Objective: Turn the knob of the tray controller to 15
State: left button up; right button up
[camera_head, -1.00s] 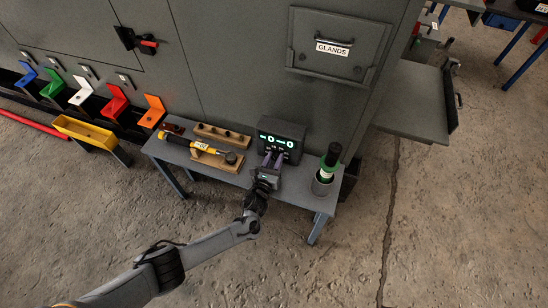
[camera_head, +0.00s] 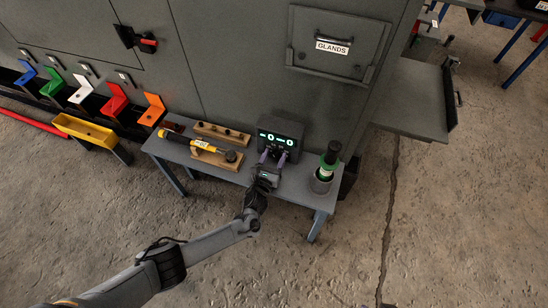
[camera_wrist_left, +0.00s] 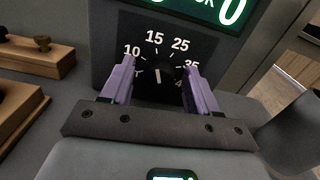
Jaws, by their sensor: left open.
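The tray controller (camera_head: 280,137) is a dark box at the back of the small grey table, with a lit green display on top. In the left wrist view its dial face (camera_wrist_left: 168,50) shows 10, 15, 25 and 35 around the black knob (camera_wrist_left: 158,82). The knob's white mark points nearly straight up, close to the 15 side. My left gripper (camera_head: 273,160) is in front of the controller, open, with its purple fingers (camera_wrist_left: 160,80) on either side of the knob. I cannot tell whether they touch it. My right gripper is not in view.
A yellow-and-black tool (camera_head: 195,145) lies on a wooden holder left of the controller. A wooden block with several pegs (camera_head: 222,134) stands behind it. A green bottle-like object (camera_head: 329,162) stands in a grey cup (camera_head: 321,182) at right. A grey cabinet wall rises behind.

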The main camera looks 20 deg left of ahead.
pick_arm(q)
jog(key=shift+s, duration=0.15)
jog(key=shift+s+p, duration=0.35)
jog(key=shift+p, duration=0.05)
jog(key=s+p, duration=0.4)
jog(key=s, duration=0.4)
jog(key=shift+d, duration=0.1)
jog(key=shift+s+p, duration=0.3)
jog(key=shift+s, duration=0.65)
